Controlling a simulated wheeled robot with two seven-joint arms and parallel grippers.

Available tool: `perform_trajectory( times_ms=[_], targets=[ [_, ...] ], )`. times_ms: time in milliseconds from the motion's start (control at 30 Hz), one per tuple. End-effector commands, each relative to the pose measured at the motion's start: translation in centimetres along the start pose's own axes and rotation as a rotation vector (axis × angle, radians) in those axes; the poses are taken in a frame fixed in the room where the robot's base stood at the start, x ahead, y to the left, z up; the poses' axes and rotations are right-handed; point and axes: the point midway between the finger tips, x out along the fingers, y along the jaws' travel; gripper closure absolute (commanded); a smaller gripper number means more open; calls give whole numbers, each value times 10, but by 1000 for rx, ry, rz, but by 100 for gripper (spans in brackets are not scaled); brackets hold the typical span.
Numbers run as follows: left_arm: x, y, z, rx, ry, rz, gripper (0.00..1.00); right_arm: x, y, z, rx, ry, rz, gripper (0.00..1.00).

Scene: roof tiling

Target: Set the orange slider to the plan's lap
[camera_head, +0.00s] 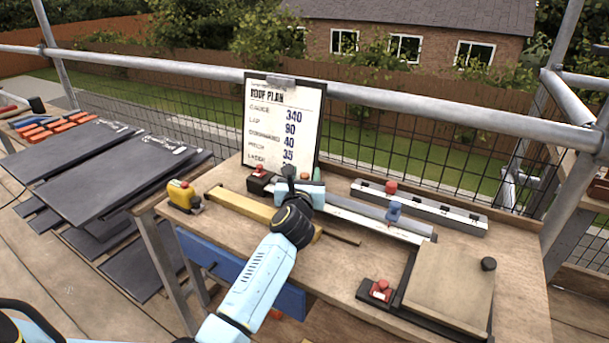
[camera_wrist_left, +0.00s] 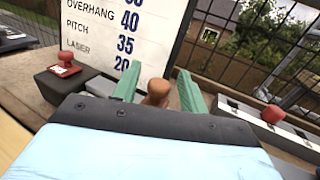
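The plan board (camera_head: 284,125) stands upright at the back of the bench and reads gauge 340, lap 90, overhang 40, pitch 35. A silver rail (camera_head: 365,218) runs below it, with a blue slider (camera_head: 394,210) towards its right part. My left gripper (camera_head: 303,178) is at the rail's left part, in front of the board. In the left wrist view, an orange-brown knob (camera_wrist_left: 157,92), seemingly the orange slider's, stands between my green fingertips with a small gap on each side. My right gripper is out of view.
A black block with a red knob (camera_head: 258,171) sits at the rail's left end. A second rail with a red knob (camera_head: 390,187) lies behind. A yellow tool (camera_head: 182,195), a wooden board (camera_head: 452,287) and another red-knobbed block (camera_head: 380,290) are on the bench. Dark slates (camera_head: 100,172) lie left.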

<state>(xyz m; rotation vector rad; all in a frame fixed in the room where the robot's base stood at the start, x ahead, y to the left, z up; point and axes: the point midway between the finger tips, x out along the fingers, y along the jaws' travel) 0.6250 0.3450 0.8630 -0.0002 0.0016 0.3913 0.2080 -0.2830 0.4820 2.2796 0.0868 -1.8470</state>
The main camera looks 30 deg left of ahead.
Motion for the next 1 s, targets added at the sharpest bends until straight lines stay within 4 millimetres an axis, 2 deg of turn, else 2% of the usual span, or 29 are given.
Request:
perform_trajectory(
  times_ms=[267, 367, 800, 1000],
  targets=[
    [-7, 0, 0, 0, 0, -1, 57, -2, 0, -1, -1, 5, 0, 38],
    [-19, -1, 1, -1, 2, -1, 57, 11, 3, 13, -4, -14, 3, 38],
    [-106, 0, 1, -1, 2, -1, 57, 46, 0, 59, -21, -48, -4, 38],
    [-129, 0, 0, -1, 1, 0, 57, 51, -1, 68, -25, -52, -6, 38]
  ],
)
